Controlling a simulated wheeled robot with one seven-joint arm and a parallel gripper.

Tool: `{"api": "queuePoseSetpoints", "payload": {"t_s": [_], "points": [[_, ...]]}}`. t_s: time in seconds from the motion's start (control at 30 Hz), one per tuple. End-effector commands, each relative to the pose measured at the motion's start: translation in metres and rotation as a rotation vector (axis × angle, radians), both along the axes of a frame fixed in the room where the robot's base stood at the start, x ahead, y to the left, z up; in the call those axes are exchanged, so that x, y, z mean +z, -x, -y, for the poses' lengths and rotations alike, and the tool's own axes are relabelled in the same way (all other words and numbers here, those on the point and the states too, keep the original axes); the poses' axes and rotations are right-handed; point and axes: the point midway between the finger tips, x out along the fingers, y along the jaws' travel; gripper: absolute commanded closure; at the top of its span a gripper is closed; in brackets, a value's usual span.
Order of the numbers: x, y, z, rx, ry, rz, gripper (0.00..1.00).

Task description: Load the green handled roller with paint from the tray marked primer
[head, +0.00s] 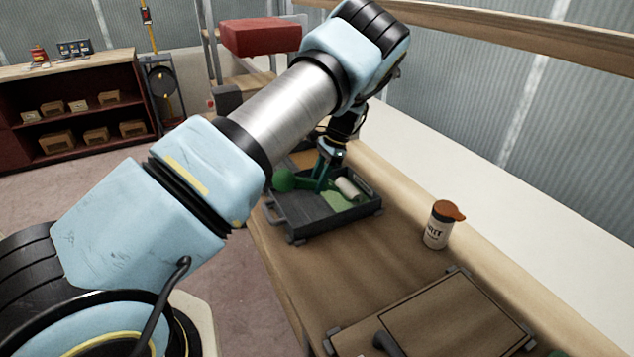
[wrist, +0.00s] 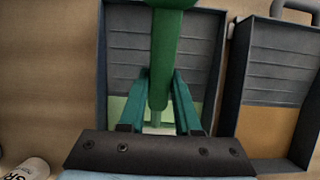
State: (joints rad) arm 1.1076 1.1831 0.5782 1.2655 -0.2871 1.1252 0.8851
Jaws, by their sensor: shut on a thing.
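My gripper (head: 324,170) is shut on the green handle (wrist: 172,50) of a roller, which stands between the two green fingers in the wrist view. The handle's rounded green end (head: 284,180) sticks out to the left in the head view. The roller's pale sleeve (head: 348,189) is over the green paint (head: 342,201) at the right end of a dark grey tray (head: 308,228). I cannot tell whether the sleeve touches the paint. A second grey tray (wrist: 236,75) with tan paint (wrist: 268,130) lies beside it in the wrist view. No primer marking is readable on either tray.
A white jar with a brown top (head: 438,228) stands right of the tray on the wooden bench (head: 350,262). A flat framed board or case (head: 440,318) lies at the near end. Bench between them is clear. A corrugated wall (head: 570,120) runs behind.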

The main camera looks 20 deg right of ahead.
Motion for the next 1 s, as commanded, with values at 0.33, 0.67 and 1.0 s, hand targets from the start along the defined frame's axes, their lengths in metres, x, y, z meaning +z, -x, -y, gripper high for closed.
{"api": "queuePoseSetpoints", "payload": {"t_s": [0.33,0.67,1.0], "points": [[-0.006,0.000,0.000,0.001,0.000,0.000,1.00],[-0.010,0.000,0.000,0.001,0.000,0.001,1.00],[-0.012,0.000,0.000,0.000,0.001,-0.001,1.00]]}}
